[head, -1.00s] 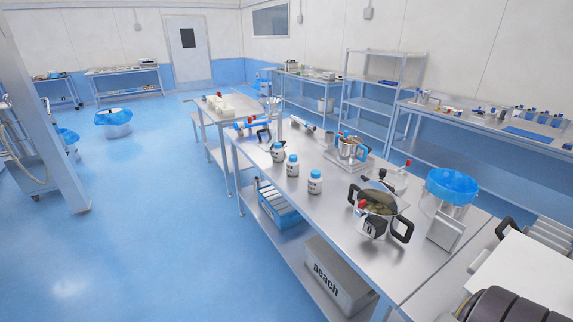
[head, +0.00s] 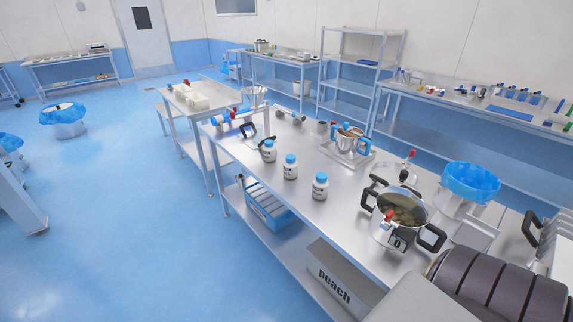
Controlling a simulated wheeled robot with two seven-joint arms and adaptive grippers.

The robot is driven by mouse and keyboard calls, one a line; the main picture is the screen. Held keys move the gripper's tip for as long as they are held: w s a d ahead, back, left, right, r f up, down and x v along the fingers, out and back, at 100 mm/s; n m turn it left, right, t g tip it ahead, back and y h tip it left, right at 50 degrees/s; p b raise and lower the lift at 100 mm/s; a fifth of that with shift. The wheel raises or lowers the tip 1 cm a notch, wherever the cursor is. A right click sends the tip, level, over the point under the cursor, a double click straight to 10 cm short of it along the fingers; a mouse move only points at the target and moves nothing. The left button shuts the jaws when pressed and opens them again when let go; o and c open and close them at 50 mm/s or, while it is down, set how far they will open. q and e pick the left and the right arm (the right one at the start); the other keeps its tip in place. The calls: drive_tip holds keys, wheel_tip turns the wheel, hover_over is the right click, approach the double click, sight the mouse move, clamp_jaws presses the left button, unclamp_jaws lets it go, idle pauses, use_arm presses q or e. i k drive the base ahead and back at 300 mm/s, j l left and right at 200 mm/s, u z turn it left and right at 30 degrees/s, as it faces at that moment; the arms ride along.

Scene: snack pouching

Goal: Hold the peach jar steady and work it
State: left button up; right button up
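A grey box marked "peach" (head: 338,284) sits on the shelf under the table. Neither of my grippers shows in the head view, and nothing is seen holding a jar.
Right of the jars stand a pot with black handles (head: 403,216) and a blue-lined bin (head: 469,186). A dark ribbed shape (head: 500,290) fills the lower right. The blue floor (head: 130,220) at left is mostly clear.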

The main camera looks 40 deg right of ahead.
sight(290, 171)
drive_tip(key=i+z, duration=0.3)
drive_tip(key=i+j+z, duration=0.1)
drive_tip(key=i+z, duration=0.15)
drive_tip(key=i, duration=0.2)
drive_tip(key=i+l+z, duration=0.1)
drive_tip(key=i+z, duration=0.15)
drive_tip(key=z, duration=0.15)
drive_tip(key=i+z, duration=0.55)
drive_tip(key=z, duration=0.2)
